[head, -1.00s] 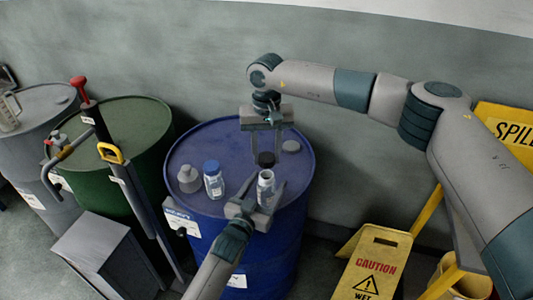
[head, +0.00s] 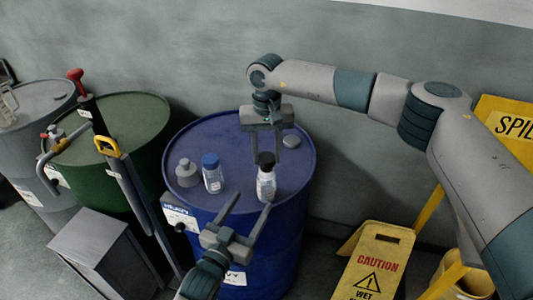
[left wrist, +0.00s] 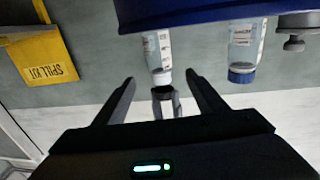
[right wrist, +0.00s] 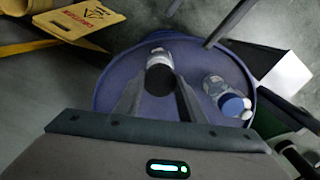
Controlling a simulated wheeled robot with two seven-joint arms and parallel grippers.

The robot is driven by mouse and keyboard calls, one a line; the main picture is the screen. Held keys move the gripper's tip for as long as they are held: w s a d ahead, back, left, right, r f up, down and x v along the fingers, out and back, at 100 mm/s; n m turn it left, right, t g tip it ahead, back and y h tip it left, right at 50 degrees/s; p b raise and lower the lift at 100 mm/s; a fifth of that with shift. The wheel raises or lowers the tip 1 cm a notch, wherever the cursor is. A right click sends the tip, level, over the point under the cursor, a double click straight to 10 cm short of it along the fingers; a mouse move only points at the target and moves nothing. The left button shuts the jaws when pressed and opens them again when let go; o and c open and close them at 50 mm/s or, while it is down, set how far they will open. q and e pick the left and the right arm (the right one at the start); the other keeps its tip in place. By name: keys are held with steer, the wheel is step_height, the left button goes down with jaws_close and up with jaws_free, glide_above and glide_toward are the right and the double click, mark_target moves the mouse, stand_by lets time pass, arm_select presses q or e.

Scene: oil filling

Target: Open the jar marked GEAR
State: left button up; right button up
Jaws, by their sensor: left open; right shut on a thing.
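A clear jar (head: 266,186) with a black cap (head: 267,160) stands upright on the blue drum, near its front right. My right gripper (head: 266,153) reaches down from above, shut on the cap, which sits at the jar's mouth. Whether cap and jar touch is unclear. The cap (right wrist: 159,82) covers part of the jar (right wrist: 159,58) in the right wrist view. My left gripper (head: 252,203) is open and empty, in front of the jar and apart from it. The left wrist view shows the jar (left wrist: 157,47) beyond the open fingers. Its marking is too small to read.
A blue-capped bottle (head: 211,178) and a grey stepped piece (head: 187,172) stand left of the jar on the drum (head: 235,135). A grey disc (head: 291,141) lies behind it. A green drum (head: 125,125) with a pump stands left, a yellow caution sign (head: 373,262) right.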

arm_select(q)
steer(key=shift+s+a, duration=0.1)
steer(key=shift+s, duration=0.1)
